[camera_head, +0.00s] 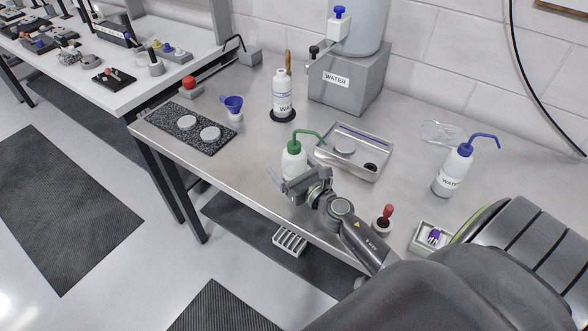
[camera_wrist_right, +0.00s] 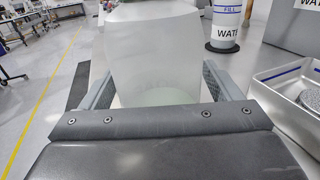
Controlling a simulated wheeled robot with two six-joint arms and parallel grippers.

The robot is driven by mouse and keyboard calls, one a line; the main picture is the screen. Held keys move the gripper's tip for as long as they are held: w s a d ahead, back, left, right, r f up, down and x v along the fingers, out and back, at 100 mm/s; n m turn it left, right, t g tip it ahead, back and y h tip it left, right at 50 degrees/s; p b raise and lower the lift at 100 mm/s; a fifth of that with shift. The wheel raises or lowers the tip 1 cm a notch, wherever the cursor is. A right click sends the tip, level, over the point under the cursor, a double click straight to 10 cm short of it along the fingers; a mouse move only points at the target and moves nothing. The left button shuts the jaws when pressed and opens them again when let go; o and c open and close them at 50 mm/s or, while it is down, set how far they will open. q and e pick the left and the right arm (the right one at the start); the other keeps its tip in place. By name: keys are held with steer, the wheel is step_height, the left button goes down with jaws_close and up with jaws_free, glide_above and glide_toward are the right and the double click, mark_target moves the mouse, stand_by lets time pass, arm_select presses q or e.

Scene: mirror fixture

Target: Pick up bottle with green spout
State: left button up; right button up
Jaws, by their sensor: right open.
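The bottle with the green spout (camera_head: 292,160) stands upright on the steel bench, left of the metal tray in the head view. Its body is white and translucent, and its green spout points right. My right gripper (camera_head: 300,183) is at the bottle's near side and hides its lower part. In the right wrist view the bottle body (camera_wrist_right: 155,45) fills the space between the two fingers. The fingers are open, one on each side of it; whether they touch it cannot be told. The spout is out of that view. My left gripper is not in view.
A metal tray (camera_head: 375,172) stands just right of the bottle. A blue-spout bottle (camera_head: 452,172) is farther right. Behind stand a white bottle (camera_head: 283,97) on a black base and a water tank (camera_head: 350,75). A red-topped item (camera_head: 384,218) sits near the front edge.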

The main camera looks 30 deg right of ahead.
steer(key=c, duration=0.8)
steer(key=shift+r, duration=0.1)
